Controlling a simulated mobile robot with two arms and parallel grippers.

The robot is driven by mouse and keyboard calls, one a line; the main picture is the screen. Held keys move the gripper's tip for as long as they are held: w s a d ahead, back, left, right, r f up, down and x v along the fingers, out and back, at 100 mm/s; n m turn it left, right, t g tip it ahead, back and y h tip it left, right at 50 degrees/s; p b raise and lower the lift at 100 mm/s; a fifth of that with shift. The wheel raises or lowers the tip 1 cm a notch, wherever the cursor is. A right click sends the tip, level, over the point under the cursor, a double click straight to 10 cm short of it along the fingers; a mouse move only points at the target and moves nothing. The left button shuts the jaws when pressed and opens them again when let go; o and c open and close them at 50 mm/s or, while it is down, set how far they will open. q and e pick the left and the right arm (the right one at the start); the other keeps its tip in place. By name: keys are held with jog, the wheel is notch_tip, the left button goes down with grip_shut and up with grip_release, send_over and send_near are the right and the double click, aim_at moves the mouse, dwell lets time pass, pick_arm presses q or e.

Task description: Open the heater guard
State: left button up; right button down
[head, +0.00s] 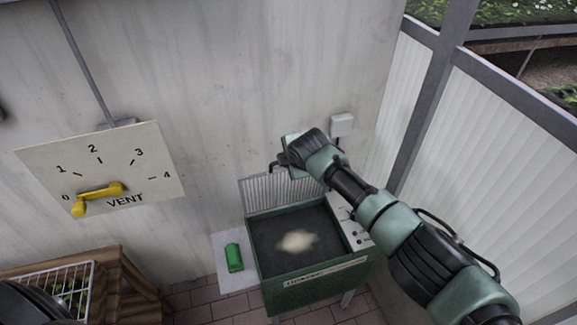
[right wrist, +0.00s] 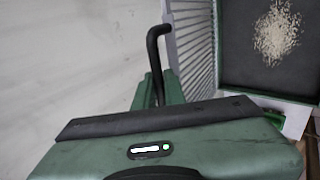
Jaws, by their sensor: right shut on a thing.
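The heater (head: 312,277) is a green box low by the wall, with its top open. A dark bed with a pale patch shows inside it. The heater guard (head: 262,191), a grey ribbed panel, stands raised along the heater's back edge, and it also shows in the right wrist view (right wrist: 196,40). My right gripper (head: 284,163) is above the guard, shut on its black bent handle (right wrist: 154,45); the fingertips are largely hidden by the gripper body. My left gripper is in neither view.
A pale slab (head: 225,262) with a green can (head: 234,257) is left of the heater. A vent dial (head: 100,168) with a yellow lever is on the wall. A wooden stand (head: 125,280) is at lower left. White ribbed panels (head: 480,150) bound the right side.

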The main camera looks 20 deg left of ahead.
dwell(0.3)
jog(key=c, duration=1.5)
grip_release()
jog(key=shift+f, duration=0.1)
jog(key=shift+s+d, duration=0.1)
jog(key=shift+d, duration=0.1)
jog(key=v, duration=0.8)
jog(key=shift+a, duration=0.25)
